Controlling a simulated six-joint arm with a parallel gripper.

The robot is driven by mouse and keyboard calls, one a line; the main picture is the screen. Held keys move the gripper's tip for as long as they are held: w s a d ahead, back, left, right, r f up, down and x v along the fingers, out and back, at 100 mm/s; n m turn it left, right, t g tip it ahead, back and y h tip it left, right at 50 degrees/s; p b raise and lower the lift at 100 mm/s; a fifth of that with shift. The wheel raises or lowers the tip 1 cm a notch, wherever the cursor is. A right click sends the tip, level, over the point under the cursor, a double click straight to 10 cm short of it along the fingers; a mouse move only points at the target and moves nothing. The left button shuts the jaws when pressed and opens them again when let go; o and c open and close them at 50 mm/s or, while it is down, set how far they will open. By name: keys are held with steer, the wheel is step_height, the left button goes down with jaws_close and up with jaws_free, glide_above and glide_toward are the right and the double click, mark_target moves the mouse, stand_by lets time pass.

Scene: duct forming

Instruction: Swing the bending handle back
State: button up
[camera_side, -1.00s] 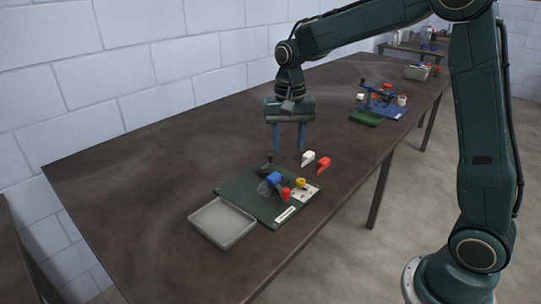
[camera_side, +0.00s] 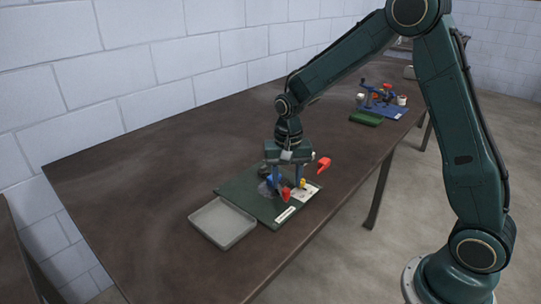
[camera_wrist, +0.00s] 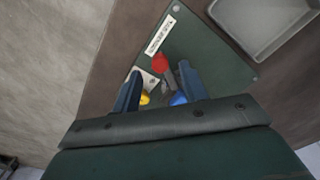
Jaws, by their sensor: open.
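The bending fixture sits on a dark green board (camera_side: 238,190) on the table. A red-tipped handle (camera_side: 286,195) stands on it; the wrist view shows its red end (camera_wrist: 160,62) and a grey bar behind it. A blue part (camera_side: 271,181) and a yellow part (camera_side: 303,183) are close by; the wrist view shows the blue (camera_wrist: 179,99) and yellow (camera_wrist: 145,98) parts too. My gripper (camera_side: 285,183) is open and low over the board. In the wrist view its fingers (camera_wrist: 160,70) lie on either side of the handle. Whether they touch it, I cannot tell.
An empty grey tray (camera_side: 223,222) is beside the board's near left edge. A blue fixture (camera_side: 382,106) and green block (camera_side: 366,118) stand farther back. The table's left part is clear.

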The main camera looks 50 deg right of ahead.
steer(key=shift+f, duration=1.35)
jaws_close()
